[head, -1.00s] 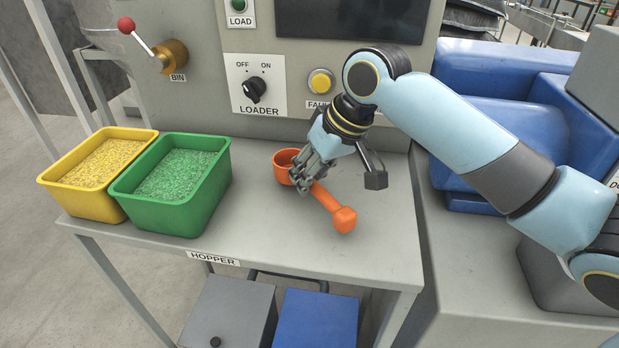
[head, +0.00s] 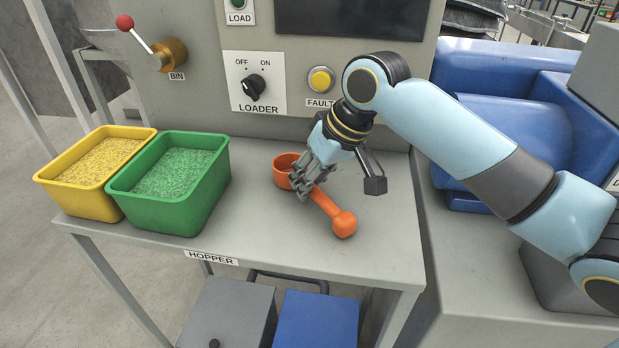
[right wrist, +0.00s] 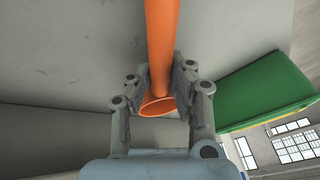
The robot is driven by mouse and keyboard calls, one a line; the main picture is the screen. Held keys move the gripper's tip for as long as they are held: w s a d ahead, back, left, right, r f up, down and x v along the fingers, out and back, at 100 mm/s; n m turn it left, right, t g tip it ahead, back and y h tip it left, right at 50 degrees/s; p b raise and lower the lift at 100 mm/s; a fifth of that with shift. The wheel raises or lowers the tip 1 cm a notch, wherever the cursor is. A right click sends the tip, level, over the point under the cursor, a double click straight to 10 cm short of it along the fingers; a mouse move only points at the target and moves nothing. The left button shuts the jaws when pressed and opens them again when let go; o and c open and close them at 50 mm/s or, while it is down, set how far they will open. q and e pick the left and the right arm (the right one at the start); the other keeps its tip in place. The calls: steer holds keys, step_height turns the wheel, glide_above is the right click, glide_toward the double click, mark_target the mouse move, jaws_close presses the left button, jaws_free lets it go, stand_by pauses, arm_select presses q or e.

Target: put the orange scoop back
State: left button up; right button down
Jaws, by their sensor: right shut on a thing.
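The orange scoop (head: 331,212) is over the middle of the grey hopper table (head: 290,240), its round cup towards the machine and its knobbed handle end towards the front right. My right gripper (head: 308,182) is shut on the handle close to the cup, and its fingers hide part of the scoop. In the right wrist view the fingers (right wrist: 158,82) stand on both sides of the orange handle (right wrist: 160,40). I cannot tell whether the scoop touches the table. My left gripper is not in view.
A green bin (head: 205,190) and a yellow bin (head: 58,190), both full of granules, stand at the table's left end. The machine panel with the LOADER knob (head: 253,88) rises behind. The table's front and right parts are clear.

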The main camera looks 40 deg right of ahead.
steer(key=shift+f, duration=0.1)
steer(key=c, duration=1.2)
jaws_free()
steer(key=shift+o, duration=0.2)
steer(key=v, duration=1.2)
